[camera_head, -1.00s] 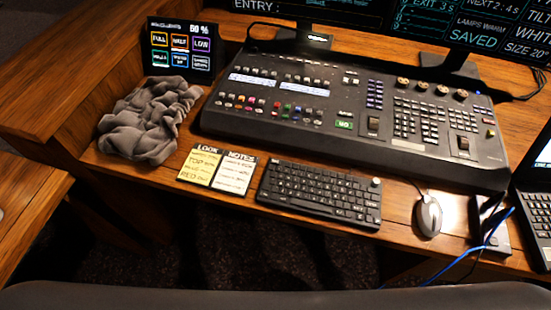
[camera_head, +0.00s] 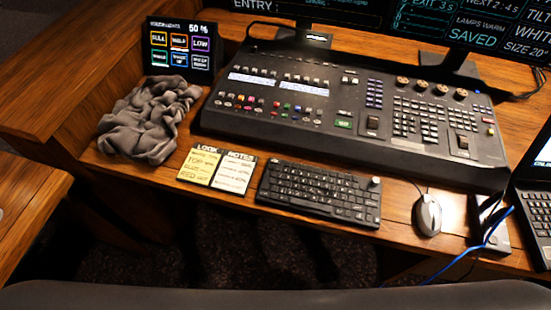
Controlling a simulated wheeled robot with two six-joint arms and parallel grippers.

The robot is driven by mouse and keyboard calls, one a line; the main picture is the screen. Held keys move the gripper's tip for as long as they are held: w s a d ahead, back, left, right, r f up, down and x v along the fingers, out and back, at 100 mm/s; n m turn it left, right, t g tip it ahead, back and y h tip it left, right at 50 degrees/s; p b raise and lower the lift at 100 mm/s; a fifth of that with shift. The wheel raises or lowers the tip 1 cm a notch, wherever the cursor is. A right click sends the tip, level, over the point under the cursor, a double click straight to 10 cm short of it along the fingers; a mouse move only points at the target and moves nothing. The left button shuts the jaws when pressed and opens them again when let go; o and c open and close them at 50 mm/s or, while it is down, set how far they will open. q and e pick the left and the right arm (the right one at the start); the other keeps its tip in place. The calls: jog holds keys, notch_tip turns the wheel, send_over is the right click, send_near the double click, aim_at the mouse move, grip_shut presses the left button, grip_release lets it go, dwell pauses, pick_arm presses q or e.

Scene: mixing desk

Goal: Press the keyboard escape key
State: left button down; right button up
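A black keyboard (camera_head: 318,193) lies near the front edge of the desk, slightly turned, with its right end closer to the edge. Its upper left corner, where an escape key usually sits, shows beside the notes; the key's label is too small to read. A round knob sits at its upper right corner. Neither of my grippers is in view, and nothing touches the keyboard.
A mixing console (camera_head: 350,115) stands behind the keyboard. Yellow and white note cards (camera_head: 217,169) lie to its left, with a crumpled grey cloth (camera_head: 150,120) farther left. A mouse (camera_head: 427,214) and blue cable (camera_head: 487,243) are to its right. A dark chair back (camera_head: 275,296) spans the front.

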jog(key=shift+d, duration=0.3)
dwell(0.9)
